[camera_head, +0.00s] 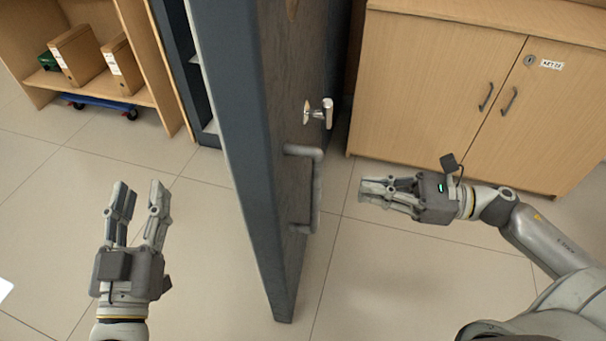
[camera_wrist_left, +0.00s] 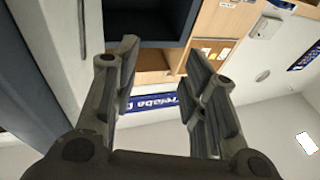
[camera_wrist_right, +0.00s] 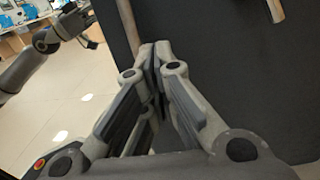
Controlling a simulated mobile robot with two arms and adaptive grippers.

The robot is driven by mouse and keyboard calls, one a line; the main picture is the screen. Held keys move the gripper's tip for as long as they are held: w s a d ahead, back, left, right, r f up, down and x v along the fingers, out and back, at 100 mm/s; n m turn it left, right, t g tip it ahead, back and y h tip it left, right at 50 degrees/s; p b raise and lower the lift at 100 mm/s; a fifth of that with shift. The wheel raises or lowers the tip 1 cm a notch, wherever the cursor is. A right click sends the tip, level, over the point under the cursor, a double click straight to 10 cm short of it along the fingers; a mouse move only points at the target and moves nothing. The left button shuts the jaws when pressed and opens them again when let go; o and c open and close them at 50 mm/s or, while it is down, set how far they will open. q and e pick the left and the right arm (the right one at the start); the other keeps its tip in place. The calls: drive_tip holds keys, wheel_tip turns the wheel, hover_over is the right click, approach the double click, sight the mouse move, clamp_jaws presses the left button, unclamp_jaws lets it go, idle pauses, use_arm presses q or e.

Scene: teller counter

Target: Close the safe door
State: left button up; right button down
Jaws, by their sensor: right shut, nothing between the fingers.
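The safe door (camera_head: 225,90) is a thick dark blue-grey slab standing open, its edge facing me in the head view. A grey bar handle (camera_head: 317,190) and a small lever (camera_head: 327,112) are on its right face. The dark safe body (camera_head: 177,60) is behind, left of the door. My left gripper (camera_head: 140,187) is open and empty, left of the door and apart from it. My right gripper (camera_head: 364,190) is shut and empty, right of the door and pointing at the handle, with a gap. The dark door face (camera_wrist_right: 225,60) fills the right of the right wrist view.
A wooden cabinet (camera_head: 435,75) stands at the back right. A wooden shelf (camera_head: 90,88) with binders (camera_head: 78,55) and a blue wheeled trolley (camera_head: 110,103) is at the back left. Tiled floor (camera_head: 200,250) lies clear on both sides of the door.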

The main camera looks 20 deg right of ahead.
drive_tip(key=b, duration=0.2)
approach(291, 179)
drive_tip(key=x, duration=0.5)
use_arm(q)
drive_tip(key=s+r+t+h, duration=0.1)
drive_tip(key=s+r+t, duration=0.2)
drive_tip(key=r, duration=0.3)
drive_tip(key=shift+r+t+h, duration=0.3)
drive_tip(key=shift+r+t, duration=0.1)
drive_tip(key=shift+t, duration=0.4)
use_arm(e)
drive_tip(key=shift+x, duration=1.1)
use_arm(q)
drive_tip(key=shift+s, duration=0.1)
drive_tip(key=shift+p, duration=0.35)
use_arm(e)
drive_tip(key=shift+a, duration=0.15)
